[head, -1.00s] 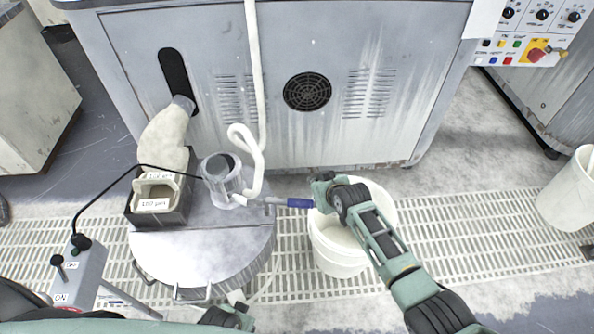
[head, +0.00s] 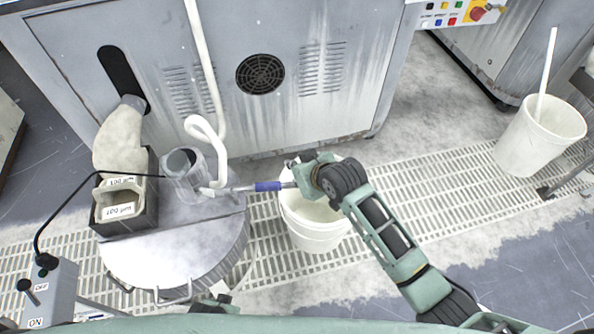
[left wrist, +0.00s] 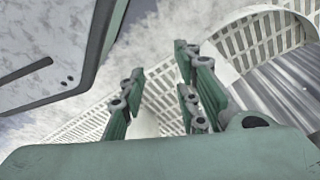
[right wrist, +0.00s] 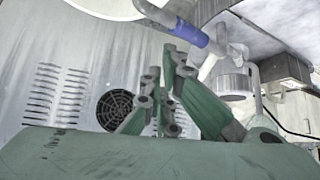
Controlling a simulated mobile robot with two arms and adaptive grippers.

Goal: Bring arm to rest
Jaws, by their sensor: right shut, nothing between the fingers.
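My right gripper (head: 300,172) is above the left rim of the white bucket (head: 318,238), close to the end of a blue-handled tool (head: 268,186). In the right wrist view its fingers (right wrist: 168,72) are shut and empty. The tool's blue grip (right wrist: 190,32) lies past the fingertips there, apart from them as far as I can tell. My left gripper (head: 212,304) is low at the bottom edge of the head view, mostly cut off. In the left wrist view its fingers (left wrist: 160,72) stand apart with nothing between them.
A round metal drum lid (head: 175,255) carries a clear jug (head: 185,172) and a dark box (head: 128,215) with labelled scoops. A hose (head: 205,70) hangs before the grey machine (head: 350,30). Another bucket (head: 538,140) with a stick stands right. Grated floor lies between the buckets.

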